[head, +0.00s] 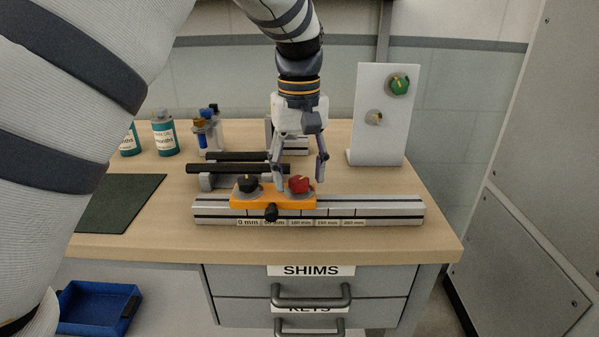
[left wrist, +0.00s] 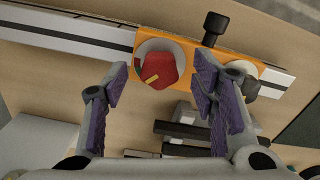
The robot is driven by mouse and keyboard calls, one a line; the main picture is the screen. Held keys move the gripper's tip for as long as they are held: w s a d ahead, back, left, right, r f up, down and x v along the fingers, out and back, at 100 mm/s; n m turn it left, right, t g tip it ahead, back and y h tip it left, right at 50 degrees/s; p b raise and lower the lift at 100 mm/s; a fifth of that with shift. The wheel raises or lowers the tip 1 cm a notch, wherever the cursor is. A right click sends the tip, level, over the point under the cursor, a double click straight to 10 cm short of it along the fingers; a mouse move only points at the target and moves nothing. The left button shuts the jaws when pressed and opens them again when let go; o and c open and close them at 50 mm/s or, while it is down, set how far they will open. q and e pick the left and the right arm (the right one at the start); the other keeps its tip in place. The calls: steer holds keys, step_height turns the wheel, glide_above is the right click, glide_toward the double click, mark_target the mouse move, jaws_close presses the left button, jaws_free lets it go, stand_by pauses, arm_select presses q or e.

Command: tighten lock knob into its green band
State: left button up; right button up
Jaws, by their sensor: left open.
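An orange carriage (head: 270,201) sits on a silver rail (head: 375,209) with a millimetre scale. It bears a red knob (head: 299,184) at the right and a black knob (head: 248,184) at the left. In the left wrist view, the red knob (left wrist: 158,70) has a yellow pointer mark and sits on a pale round dial. My right gripper is not in view.
A black handle (head: 271,212) sticks out of the carriage's front. A white panel (head: 359,145) with a green knob (head: 399,84) and a small pale knob (head: 374,117) stands behind right. Dark bars (head: 238,169) lie behind the rail.

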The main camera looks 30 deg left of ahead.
mark_target(299, 180)
arm_select(q)
steer(key=shift+f, duration=0.3)
steer(key=c, duration=1.2)
steer(key=shift+o, duration=0.2)
steer(key=shift+s+r+m+p, duration=0.1)
steer(key=shift+r+m+p, duration=0.3)
steer(key=shift+m, duration=0.4)
steer(key=shift+f+m, duration=0.35)
steer(key=shift+m, duration=0.05)
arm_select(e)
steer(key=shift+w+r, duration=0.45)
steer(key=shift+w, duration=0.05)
arm_select(q)
steer(key=o, duration=1.2)
steer(key=shift+c, duration=0.2)
step_height(299, 180, up, 12)
